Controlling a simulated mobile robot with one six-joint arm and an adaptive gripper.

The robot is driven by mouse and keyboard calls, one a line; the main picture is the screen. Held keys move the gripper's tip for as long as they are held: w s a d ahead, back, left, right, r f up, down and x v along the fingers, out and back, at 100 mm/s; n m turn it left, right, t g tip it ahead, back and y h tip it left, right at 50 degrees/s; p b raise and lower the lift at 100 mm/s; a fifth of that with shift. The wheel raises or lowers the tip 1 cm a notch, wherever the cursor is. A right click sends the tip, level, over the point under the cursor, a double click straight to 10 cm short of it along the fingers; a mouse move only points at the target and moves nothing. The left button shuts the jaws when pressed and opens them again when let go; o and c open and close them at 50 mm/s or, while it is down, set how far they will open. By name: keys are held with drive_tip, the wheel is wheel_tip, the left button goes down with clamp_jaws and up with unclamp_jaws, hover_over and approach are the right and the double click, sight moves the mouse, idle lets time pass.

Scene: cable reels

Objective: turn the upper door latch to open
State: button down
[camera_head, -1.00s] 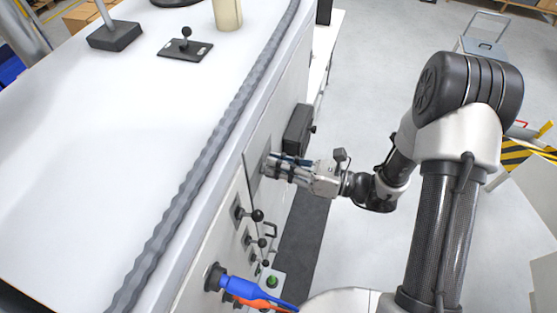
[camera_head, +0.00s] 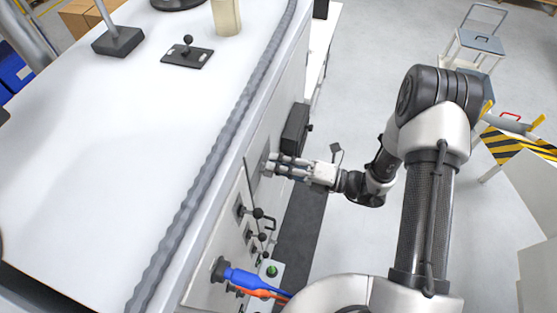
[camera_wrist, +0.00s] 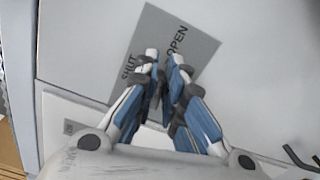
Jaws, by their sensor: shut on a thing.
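The latch's grey plate (camera_wrist: 152,28) shows in the wrist view, marked SHUT on the left and OPEN on the right. My gripper (camera_wrist: 164,58) is over it, with its two blue-and-white fingers closed about the latch handle (camera_wrist: 164,80). The handle is mostly hidden between the fingers, so its exact angle is hard to tell. In the head view my gripper (camera_head: 272,163) reaches the side of the white cabinet (camera_head: 222,238), its fingertips at the grey plate.
A black box (camera_head: 296,128) juts from the cabinet side just beyond my gripper. Several black ball-knob levers (camera_head: 258,213) and a blue connector (camera_head: 243,278) sit nearer. A yellow-black striped barrier (camera_head: 505,148) stands at right. The floor between is open.

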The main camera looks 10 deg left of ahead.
drive_tip(key=shift+f+m+p, duration=0.15)
drive_tip(key=shift+m+p, duration=0.15)
drive_tip(key=shift+m, duration=0.9)
drive_tip(key=c, duration=1.7)
unclamp_jaws()
drive_tip(key=d, duration=0.8)
drive_tip(key=s+d, duration=0.1)
drive_tip(key=d, duration=0.3)
